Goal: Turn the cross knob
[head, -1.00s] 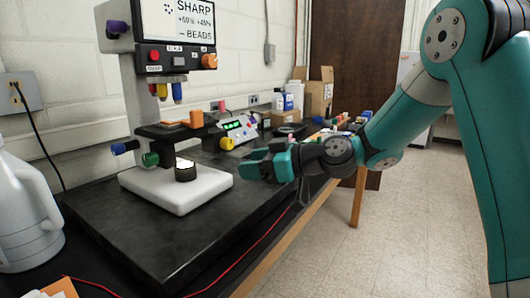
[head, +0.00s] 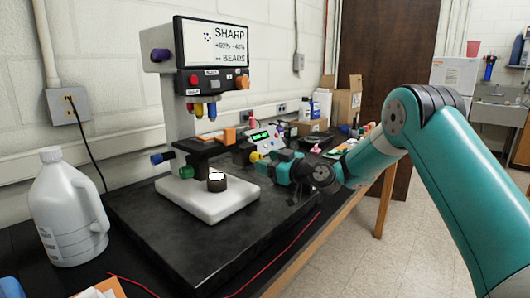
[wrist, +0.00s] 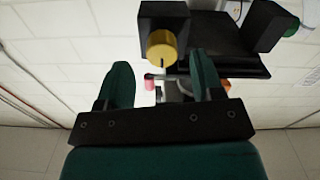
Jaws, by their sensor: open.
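The microscope-like instrument (head: 182,115) has a white base, a dark stage and a screen reading SHARP. It carries several coloured knobs: purple (head: 161,55), orange (head: 243,82), blue (head: 157,158), green (head: 184,172) and yellow (head: 255,157). No cross shape shows, so I cannot tell which is the cross knob. My gripper (head: 266,167) is at the stage's right side, close to the yellow knob. In the wrist view my gripper (wrist: 162,78) is open and empty. The yellow knob (wrist: 162,48) on a dark block shows beyond the gap between its fingers, seemingly not touched.
The instrument stands on a black slab (head: 150,232) on the bench. A white jug (head: 68,215) stands at left. A small device with a green display (head: 262,135), bottles and boxes (head: 345,103) are behind my gripper. A red wire (head: 270,262) runs along the front.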

